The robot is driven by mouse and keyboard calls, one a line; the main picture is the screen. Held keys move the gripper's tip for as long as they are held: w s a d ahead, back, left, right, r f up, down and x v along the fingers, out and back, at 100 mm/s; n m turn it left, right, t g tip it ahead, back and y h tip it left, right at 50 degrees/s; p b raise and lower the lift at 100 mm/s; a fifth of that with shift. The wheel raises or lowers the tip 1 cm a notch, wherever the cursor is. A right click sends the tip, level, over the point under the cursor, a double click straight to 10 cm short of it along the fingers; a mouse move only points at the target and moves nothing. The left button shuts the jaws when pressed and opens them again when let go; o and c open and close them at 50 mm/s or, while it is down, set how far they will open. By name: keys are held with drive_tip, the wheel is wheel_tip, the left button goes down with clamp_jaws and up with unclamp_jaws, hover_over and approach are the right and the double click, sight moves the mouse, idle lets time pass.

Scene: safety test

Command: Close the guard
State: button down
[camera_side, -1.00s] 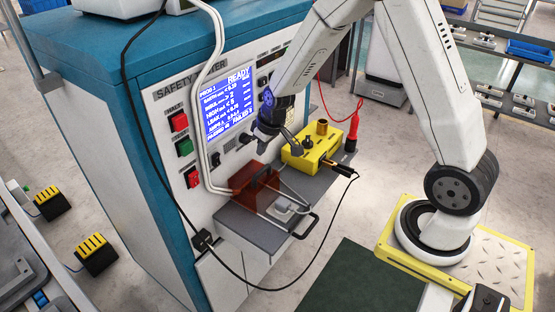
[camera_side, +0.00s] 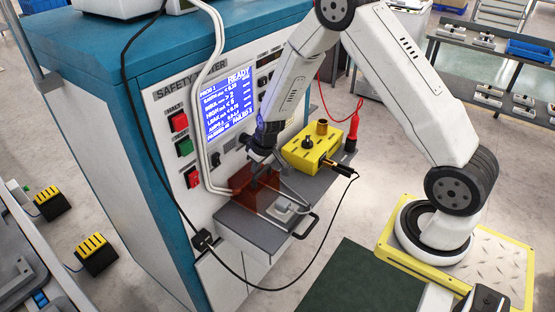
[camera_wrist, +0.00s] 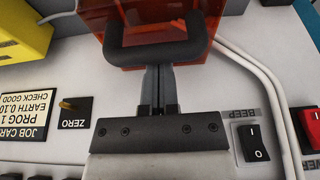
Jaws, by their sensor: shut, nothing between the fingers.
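The guard (camera_side: 243,184) is a see-through orange-red cover with a black handle. In the side view it stands at the machine's front, at the back of a grey shelf (camera_side: 250,232). A small pale device (camera_side: 287,209) sits on the shelf in front of it. My gripper (camera_side: 257,180) points down at the guard, its fingers shut and empty. In the wrist view the guard (camera_wrist: 150,52) is at the top, and its handle (camera_wrist: 158,42) crosses in front of my gripper (camera_wrist: 158,72), hiding the fingertips. I cannot tell whether they touch.
A yellow box (camera_side: 312,151) stands right of my gripper, with a red probe (camera_side: 352,132) beyond it. A black cable (camera_side: 345,205) loops from the box around the shelf front. White tubes (camera_side: 203,130) run down the panel on the left. A black bar handle (camera_side: 306,226) edges the shelf.

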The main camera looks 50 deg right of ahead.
sight(264, 181)
drive_tip(key=shift+s, duration=0.15)
idle(0.3)
drive_tip(key=shift+s, duration=1.85)
drive_tip(key=shift+r, duration=0.15)
drive_tip(key=v, duration=0.9)
drive_tip(key=shift+r, duration=0.35)
drive_tip(key=shift+s, duration=0.1)
drive_tip(key=shift+d+f, duration=0.1)
